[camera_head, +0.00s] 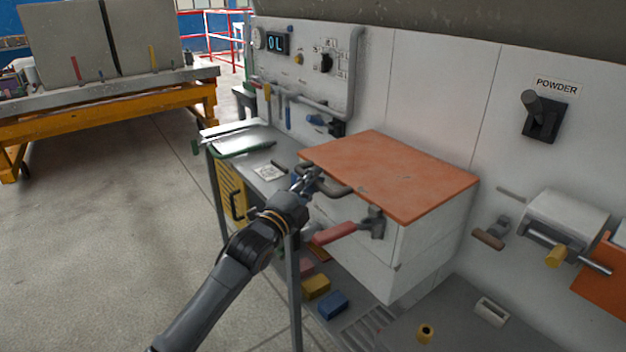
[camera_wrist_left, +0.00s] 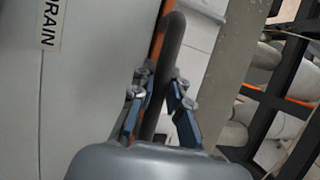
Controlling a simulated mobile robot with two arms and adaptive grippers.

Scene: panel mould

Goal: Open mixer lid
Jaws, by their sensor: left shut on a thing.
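The mixer is a white box with a flat orange lid (camera_head: 395,172) in the middle of the head view. The lid lies closed on the box. A dark curved handle (camera_head: 332,184) sticks out from the lid's front left edge. My left gripper (camera_head: 308,178) is at this handle. In the left wrist view the dark handle bar (camera_wrist_left: 171,60) runs between the two blue-padded fingers (camera_wrist_left: 160,112), and the gripper is shut on it. A strip of the orange lid shows beside the bar. My right gripper is not in view.
A red lever (camera_head: 336,233) sticks out on the mixer's front, below the lid. A grey workbench (camera_head: 238,150) stands left of the mixer. Yellow and blue blocks (camera_head: 332,304) lie low in front. A wall panel with a POWDER switch (camera_head: 543,117) is behind.

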